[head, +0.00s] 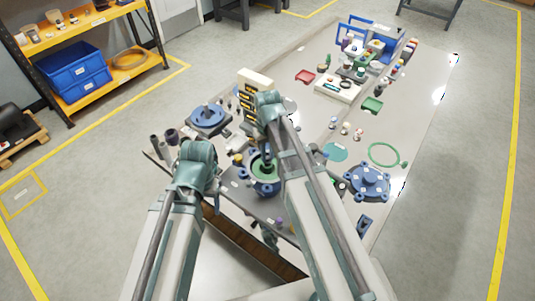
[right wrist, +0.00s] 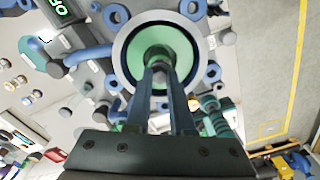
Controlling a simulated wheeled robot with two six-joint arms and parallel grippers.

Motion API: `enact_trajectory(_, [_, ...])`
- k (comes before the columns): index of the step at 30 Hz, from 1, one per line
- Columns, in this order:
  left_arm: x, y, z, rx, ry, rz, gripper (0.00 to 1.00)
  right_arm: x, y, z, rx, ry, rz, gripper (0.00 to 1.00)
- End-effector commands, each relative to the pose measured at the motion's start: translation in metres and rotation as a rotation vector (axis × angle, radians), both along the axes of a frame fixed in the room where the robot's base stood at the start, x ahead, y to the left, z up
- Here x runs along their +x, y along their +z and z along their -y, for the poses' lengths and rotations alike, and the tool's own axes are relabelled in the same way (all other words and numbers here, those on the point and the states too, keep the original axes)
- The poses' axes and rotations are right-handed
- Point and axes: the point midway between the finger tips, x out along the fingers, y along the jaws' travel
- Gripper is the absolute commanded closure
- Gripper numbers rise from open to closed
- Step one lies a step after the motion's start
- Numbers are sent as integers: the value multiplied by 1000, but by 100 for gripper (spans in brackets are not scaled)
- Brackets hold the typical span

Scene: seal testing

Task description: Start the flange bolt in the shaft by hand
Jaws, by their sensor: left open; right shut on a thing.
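The round blue housing (head: 264,187) with a green inside sits near the front edge of the table. In the right wrist view its pale ring (right wrist: 122,45) surrounds the green inside. My right gripper (right wrist: 160,72) is over the middle of that ring, shut on a dark piece that looks like the flange bolt (right wrist: 159,54). The bolt's lower end and the shaft opening are hidden, so I cannot tell whether they touch. In the head view my right arm covers much of this spot. My left gripper (head: 213,190) is open, left of the housing, partly hidden by its wrist.
A blue flanged part (head: 208,117) lies behind on the left, and another blue flanged cover (head: 367,182) lies on the right. Dark cylinders (head: 171,137) stand at the left edge.

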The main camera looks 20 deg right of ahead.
Motion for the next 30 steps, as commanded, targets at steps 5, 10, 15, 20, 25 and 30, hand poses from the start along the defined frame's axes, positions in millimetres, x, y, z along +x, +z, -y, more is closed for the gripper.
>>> enact_trajectory(5, [0,-4,0,0,0,0,25,0,-4,0,0,0,0,100])
enact_trajectory(10, [0,-6,0,0,0,0,25,0,-6,0,0,0,0,100])
enact_trajectory(15, [0,-5,0,0,0,0,25,0,-5,0,0,0,0,100])
enact_trajectory(20, [0,-5,0,0,0,0,25,0,-5,0,0,0,0,100])
enact_trajectory(25, [0,-7,0,0,0,0,25,0,-7,0,0,0,0,100])
enact_trajectory(30, [0,-10,0,0,0,0,25,0,-10,0,0,0,0,100])
